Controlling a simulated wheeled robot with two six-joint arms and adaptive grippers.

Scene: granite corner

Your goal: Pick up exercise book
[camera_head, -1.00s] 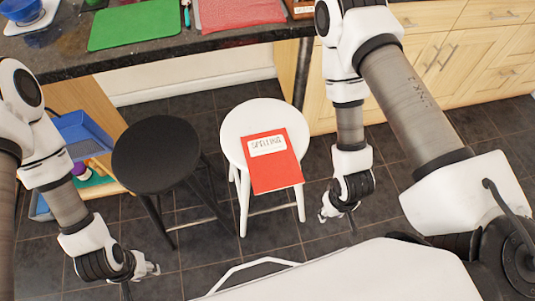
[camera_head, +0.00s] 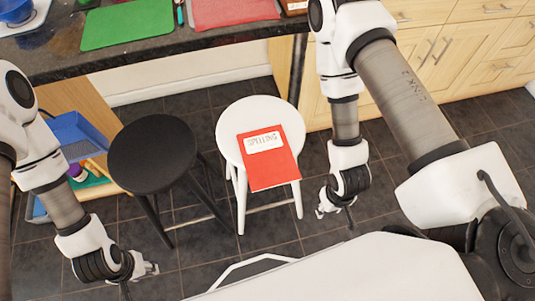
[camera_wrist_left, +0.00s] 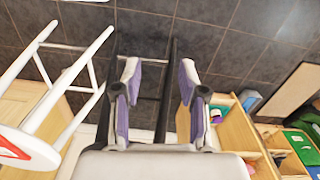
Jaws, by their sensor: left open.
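The exercise book (camera_head: 270,170) is red with a white label reading SPELLING. It lies flat on the round white stool (camera_head: 230,122), its front edge near the seat's rim. A red corner of it shows at the lower left of the left wrist view (camera_wrist_left: 12,150). My left gripper (camera_head: 148,271) is low at the left, in front of the black stool, apart from the book. In the left wrist view its two fingers (camera_wrist_left: 160,85) are spread with nothing between them. My right gripper (camera_head: 328,206) hangs just right of the white stool, not touching the book; its fingers are too small to judge.
A black stool (camera_head: 152,154) stands left of the white one. Behind is a dark granite counter (camera_head: 160,50) with a green board (camera_head: 130,24) and a red board (camera_head: 225,12). A blue tray (camera_head: 80,135) is at the left. Wooden cabinets (camera_head: 455,55) stand at the back right.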

